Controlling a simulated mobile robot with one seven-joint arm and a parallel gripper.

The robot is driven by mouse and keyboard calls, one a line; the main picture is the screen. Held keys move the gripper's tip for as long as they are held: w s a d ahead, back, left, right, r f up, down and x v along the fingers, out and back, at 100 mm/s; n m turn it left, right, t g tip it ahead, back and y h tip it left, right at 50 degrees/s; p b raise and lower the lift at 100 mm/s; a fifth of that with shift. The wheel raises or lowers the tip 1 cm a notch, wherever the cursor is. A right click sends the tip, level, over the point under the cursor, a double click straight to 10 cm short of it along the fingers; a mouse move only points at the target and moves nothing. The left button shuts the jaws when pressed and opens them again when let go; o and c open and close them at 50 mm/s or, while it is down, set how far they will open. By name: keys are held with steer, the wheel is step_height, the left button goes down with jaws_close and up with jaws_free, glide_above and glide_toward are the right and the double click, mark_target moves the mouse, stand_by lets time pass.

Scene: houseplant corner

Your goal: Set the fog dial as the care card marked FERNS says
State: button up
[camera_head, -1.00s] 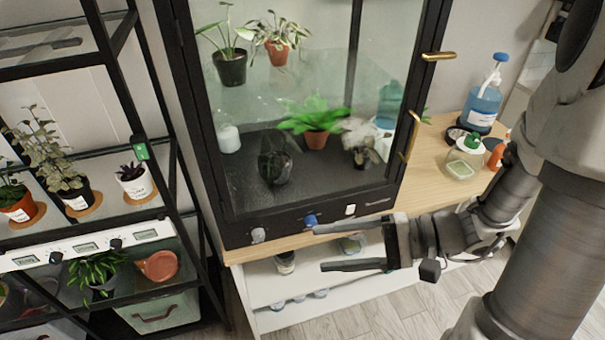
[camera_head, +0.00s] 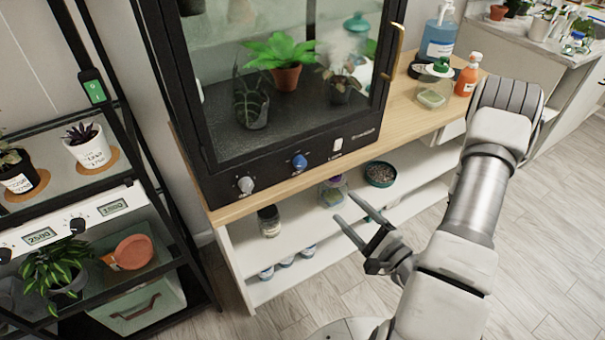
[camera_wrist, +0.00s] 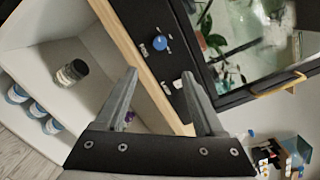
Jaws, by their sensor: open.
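The glass cabinet's black front strip carries a grey knob (camera_head: 246,185), a blue knob (camera_head: 299,161) and a white switch (camera_head: 338,145). The blue knob also shows in the wrist view (camera_wrist: 160,43), with small lettering around it that I cannot read. I cannot tell which knob is the fog dial. No care card marked FERNS is readable. A green fern in a terracotta pot (camera_head: 285,77) stands inside the cabinet. My gripper (camera_head: 344,206) is open and empty, below and right of the blue knob, apart from the cabinet. Its spread fingers show in the wrist view (camera_wrist: 159,73).
The wooden top (camera_head: 407,117) holds a blue-liquid pump bottle (camera_head: 438,40), an orange bottle (camera_head: 467,75) and a green-lidded jar (camera_head: 434,88). Open white shelves below hold jars. A black plant rack (camera_head: 182,232) with numbered displays stands at left. The floor at right is clear.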

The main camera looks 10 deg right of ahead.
mark_target(303, 166)
steer(key=b+x, duration=0.1)
steer(key=x, duration=1.5)
steer(key=shift+w+a+r, duration=0.15)
steer(key=shift+w, duration=0.15)
jaws_close()
